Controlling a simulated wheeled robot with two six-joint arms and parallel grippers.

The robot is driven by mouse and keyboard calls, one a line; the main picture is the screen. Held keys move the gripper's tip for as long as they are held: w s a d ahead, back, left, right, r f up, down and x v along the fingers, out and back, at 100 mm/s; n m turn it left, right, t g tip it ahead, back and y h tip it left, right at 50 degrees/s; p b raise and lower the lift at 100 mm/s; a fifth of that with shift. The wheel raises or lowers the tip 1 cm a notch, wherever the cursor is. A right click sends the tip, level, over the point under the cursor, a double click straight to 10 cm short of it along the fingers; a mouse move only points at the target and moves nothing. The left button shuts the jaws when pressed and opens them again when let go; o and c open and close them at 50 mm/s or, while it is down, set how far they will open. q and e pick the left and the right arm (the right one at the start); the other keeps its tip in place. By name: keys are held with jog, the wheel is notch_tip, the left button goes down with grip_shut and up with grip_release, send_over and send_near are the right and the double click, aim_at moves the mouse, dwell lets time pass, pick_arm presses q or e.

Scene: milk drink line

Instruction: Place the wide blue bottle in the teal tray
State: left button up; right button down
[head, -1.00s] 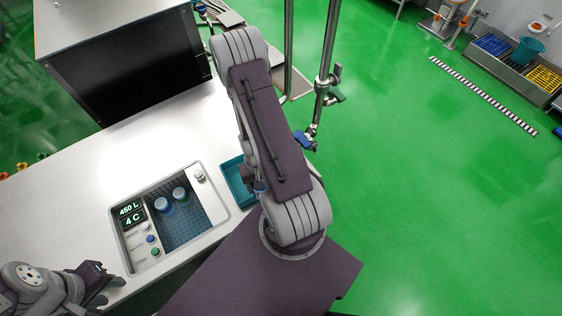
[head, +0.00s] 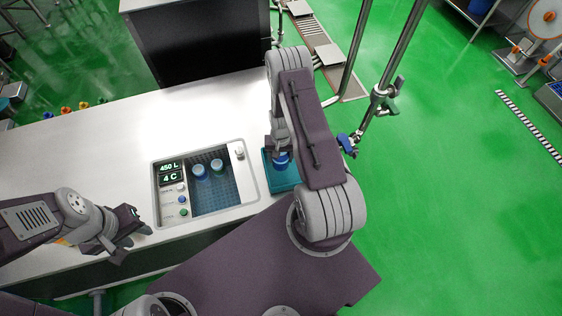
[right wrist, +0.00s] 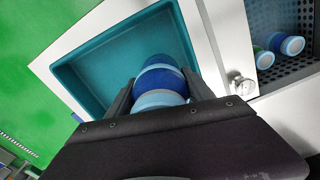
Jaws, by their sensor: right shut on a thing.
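The wide blue bottle (right wrist: 160,80) is between the fingers of my right gripper (right wrist: 160,92), which is shut on it. In the head view the blue bottle (head: 281,160) shows over the teal tray (head: 284,183), partly hidden by my right arm. In the right wrist view the teal tray (right wrist: 95,72) lies just beyond and below the bottle. I cannot tell whether the bottle touches the tray floor. My left gripper (head: 132,232) is open and empty at the counter's front edge, left of the chilled well.
The chilled well (head: 246,170) with a display holds a blue bottle (head: 199,173) and a green-and-blue bottle (head: 217,167). A dark cabinet (head: 205,45) stands at the back. The white counter (head: 100,140) is clear on the left. Metal poles (head: 395,60) rise at right.

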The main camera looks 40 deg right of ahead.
aim_at(281, 163)
notch_tip(281, 163, down, 4)
jog(key=shift+s+d+r+p, duration=0.1)
jog(key=shift+d+p, duration=0.05)
jog(key=shift+p, duration=0.25)
jog(key=shift+f, duration=0.2)
jog(key=shift+c, duration=2)
grip_release()
